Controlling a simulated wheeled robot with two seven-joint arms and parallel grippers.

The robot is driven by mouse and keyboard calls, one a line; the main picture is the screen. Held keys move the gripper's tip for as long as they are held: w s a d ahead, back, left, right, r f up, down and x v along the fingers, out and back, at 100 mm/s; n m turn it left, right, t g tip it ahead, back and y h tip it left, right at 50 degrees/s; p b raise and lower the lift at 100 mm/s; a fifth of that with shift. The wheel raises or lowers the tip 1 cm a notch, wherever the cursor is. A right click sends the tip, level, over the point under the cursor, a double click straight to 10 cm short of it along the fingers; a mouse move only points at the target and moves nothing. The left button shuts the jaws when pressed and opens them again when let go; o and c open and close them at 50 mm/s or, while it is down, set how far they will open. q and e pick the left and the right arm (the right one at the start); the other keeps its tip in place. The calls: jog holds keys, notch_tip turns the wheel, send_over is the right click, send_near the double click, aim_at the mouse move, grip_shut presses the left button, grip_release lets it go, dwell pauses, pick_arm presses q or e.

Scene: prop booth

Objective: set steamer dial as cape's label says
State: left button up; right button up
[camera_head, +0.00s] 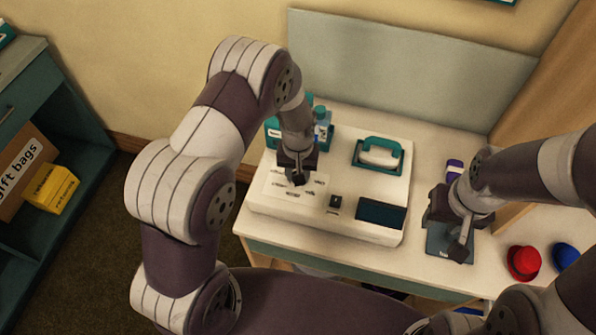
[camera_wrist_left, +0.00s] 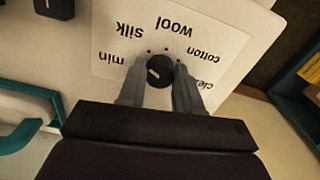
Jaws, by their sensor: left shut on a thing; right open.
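The white steamer (camera_head: 365,228) stands on the table, with a teal-handled part on top and a dark panel at its front right. Its black dial (camera_wrist_left: 160,70) sits on a white label plate (camera_wrist_left: 110,48), which reads min, silk, wool, cotton and one partly covered word. A pale mark shows on the dial; its exact setting is hard to tell. My left gripper (camera_head: 298,180) points down over the plate, and in the left wrist view its fingers (camera_wrist_left: 160,88) are shut on the dial's sides. My right gripper (camera_head: 460,240) is open, right of the steamer. I see no cape or cape label.
A teal item (camera_head: 440,243) lies under the right gripper. A red hat-like object (camera_head: 523,262) and a blue one (camera_head: 566,256) are at the right. A purple-and-white bottle (camera_head: 454,168) stands behind the right gripper. A shelf with a yellow box (camera_head: 50,188) is at far left.

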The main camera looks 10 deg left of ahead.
pick_arm(q)
jog(key=shift+m, duration=1.1)
jog(key=o, duration=1)
jog(key=shift+o, duration=0.2)
notch_tip(320, 180, up, 13)
jog(key=b, duration=0.2)
jog(key=shift+f, duration=0.15)
jog(key=s+a+r, duration=0.1)
jog(key=s+a, duration=0.2)
jog(key=s, duration=0.4)
jog(key=s+a+r+t, duration=0.1)
jog(key=s+a+r, duration=0.1)
jog(key=s, duration=0.5)
jog(key=shift+a+n, duration=0.4)
jog(key=shift+a, duration=0.05)
